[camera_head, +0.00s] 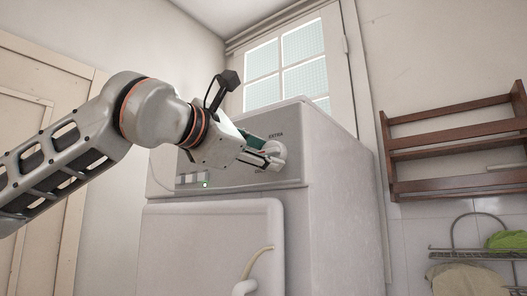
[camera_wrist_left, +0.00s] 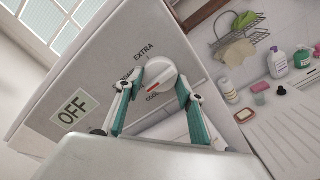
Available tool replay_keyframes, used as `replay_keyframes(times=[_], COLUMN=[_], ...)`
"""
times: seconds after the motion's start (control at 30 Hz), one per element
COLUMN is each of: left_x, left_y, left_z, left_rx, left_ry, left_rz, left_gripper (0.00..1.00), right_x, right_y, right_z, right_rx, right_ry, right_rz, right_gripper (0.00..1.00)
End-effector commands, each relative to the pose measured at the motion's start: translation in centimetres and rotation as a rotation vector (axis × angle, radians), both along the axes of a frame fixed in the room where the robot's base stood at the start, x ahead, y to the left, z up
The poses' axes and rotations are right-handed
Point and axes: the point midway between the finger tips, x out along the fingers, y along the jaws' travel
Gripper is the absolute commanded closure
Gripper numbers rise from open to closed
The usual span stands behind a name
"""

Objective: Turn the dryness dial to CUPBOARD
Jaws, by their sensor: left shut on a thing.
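The dryness dial (camera_head: 280,155) is a round white knob on the grey front panel of a white machine. In the left wrist view the dial (camera_wrist_left: 163,73) has a red mark that slants toward the lower left. The word EXTRA is readable above it and a shorter word, seemingly COOL, below it; a label on its left is partly hidden by a finger. My left gripper (camera_head: 270,158) is shut on the dial, with one finger on either side in the left wrist view (camera_wrist_left: 162,88). My right gripper is not in view.
The white machine (camera_head: 335,180) has a door below the panel and a small green light (camera_head: 205,184). An OFF sign (camera_wrist_left: 75,109) is on the panel. A wooden rack (camera_head: 455,130) hangs on the right wall. Bottles (camera_wrist_left: 277,62) stand on a surface to the right.

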Motion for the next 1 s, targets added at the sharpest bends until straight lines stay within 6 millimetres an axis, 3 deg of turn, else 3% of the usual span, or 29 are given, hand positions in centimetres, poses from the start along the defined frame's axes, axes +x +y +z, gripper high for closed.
replay_keyframes(times=[0.6,1.0], left_x=[0.0,0.0], left_y=[0.1,0.1], left_z=[0.3,0.3], left_rx=[0.455,0.623], left_ry=[-0.331,-0.454], left_rz=[0.0,-0.001], left_gripper=[0.84,0.84], right_x=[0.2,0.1], right_y=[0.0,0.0], right_z=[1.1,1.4], right_rx=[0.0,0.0], right_ry=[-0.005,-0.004], right_rz=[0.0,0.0], right_gripper=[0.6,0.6])
